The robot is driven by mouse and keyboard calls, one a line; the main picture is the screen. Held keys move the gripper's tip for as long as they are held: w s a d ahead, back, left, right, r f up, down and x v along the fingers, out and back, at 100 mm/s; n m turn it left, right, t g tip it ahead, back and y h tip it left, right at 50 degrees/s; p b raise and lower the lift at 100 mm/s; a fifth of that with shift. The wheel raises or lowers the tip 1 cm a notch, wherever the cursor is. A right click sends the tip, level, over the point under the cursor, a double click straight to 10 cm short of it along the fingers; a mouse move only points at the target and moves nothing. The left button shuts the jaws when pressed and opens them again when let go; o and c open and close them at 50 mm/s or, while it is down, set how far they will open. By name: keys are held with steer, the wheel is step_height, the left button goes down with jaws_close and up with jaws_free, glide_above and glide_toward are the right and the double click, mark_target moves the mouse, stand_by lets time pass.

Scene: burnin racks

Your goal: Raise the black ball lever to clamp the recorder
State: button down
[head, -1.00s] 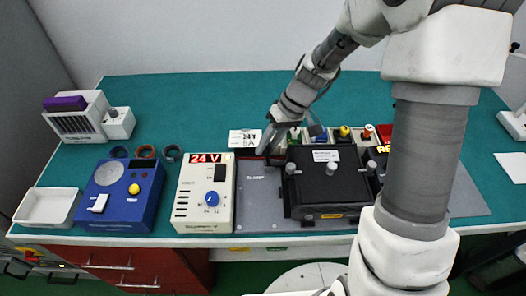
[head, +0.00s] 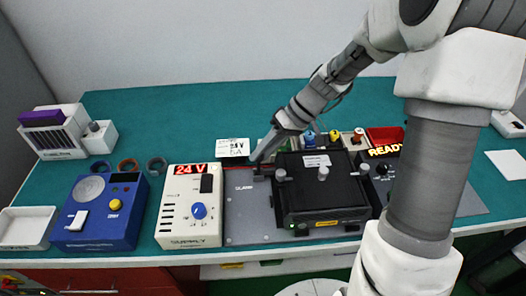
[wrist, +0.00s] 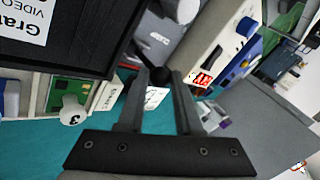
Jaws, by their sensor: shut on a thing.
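The black ball (wrist: 160,75) of the lever shows between the fingertips of my gripper (wrist: 158,88). The fingers are shut on the ball. The ball is hidden there by the fingers.
A cream 24 V supply (head: 190,212) stands left of the plate, with a blue box (head: 95,217) beyond it. A lit "READY" sign (head: 384,151) and a red bin (head: 385,135) are behind right. Small coloured connectors line the back.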

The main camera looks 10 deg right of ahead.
steer(key=c, duration=0.6)
jaws_free()
steer(key=shift+d, duration=0.1)
steer(key=p+v, duration=0.1)
steer(key=v, duration=1.6)
steer(key=shift+w+d+r+p, duration=0.1)
steer(key=shift+d+r+p, duration=0.1)
steer(key=shift+p, duration=0.2)
steer(key=shift+a, duration=0.1)
